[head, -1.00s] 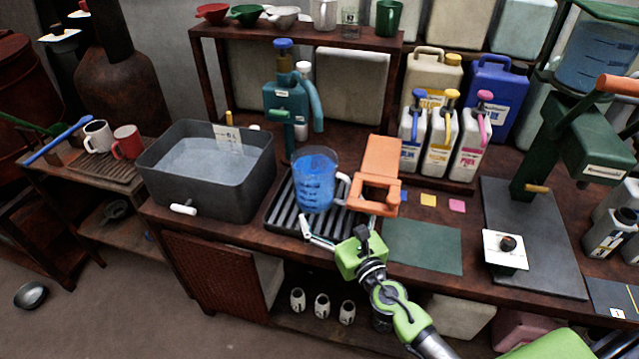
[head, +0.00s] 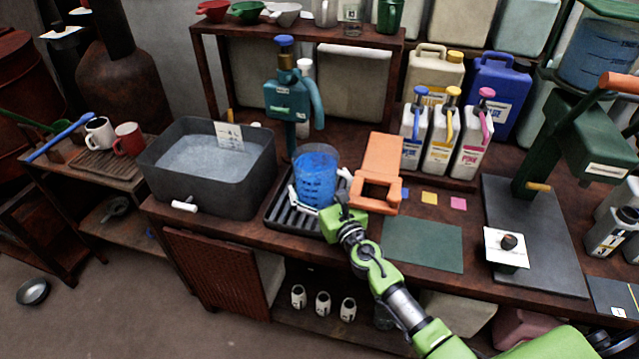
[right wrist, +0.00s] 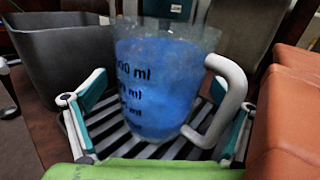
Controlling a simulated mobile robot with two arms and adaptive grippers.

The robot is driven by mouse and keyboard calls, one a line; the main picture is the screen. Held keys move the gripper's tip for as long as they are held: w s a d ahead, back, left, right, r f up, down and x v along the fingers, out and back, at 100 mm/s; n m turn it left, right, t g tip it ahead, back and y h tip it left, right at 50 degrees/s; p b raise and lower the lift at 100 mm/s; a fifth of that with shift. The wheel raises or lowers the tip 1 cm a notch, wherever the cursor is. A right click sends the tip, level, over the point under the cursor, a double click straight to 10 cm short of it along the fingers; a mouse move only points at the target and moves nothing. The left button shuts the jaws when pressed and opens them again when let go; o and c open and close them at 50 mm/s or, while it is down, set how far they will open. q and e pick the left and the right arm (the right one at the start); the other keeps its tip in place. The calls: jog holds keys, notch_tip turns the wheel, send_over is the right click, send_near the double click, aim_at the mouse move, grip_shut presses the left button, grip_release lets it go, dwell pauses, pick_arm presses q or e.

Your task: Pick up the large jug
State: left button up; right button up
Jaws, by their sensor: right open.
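The large jug (head: 316,172) is a clear jug with blue contents and dark millilitre marks. It stands upright on the black slatted drip tray (head: 279,213) under the teal pump. In the right wrist view the jug (right wrist: 155,85) fills the middle, with its white handle on the right. My right gripper (head: 318,188) is open at the front of the jug. In the right wrist view its fingers (right wrist: 155,120) are spread, one on the left of the jug and one on the right near the handle. I cannot tell whether they touch it. My left gripper is not in view.
An orange stand (head: 379,172) is close on the jug's right. A grey basin (head: 207,166) of pale liquid is on its left. The teal pump (head: 288,100) rises behind. A green mat (head: 423,245) lies clear at the front right.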

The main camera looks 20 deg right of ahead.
jog(key=c, duration=1.4)
jog(key=shift+r, duration=0.1)
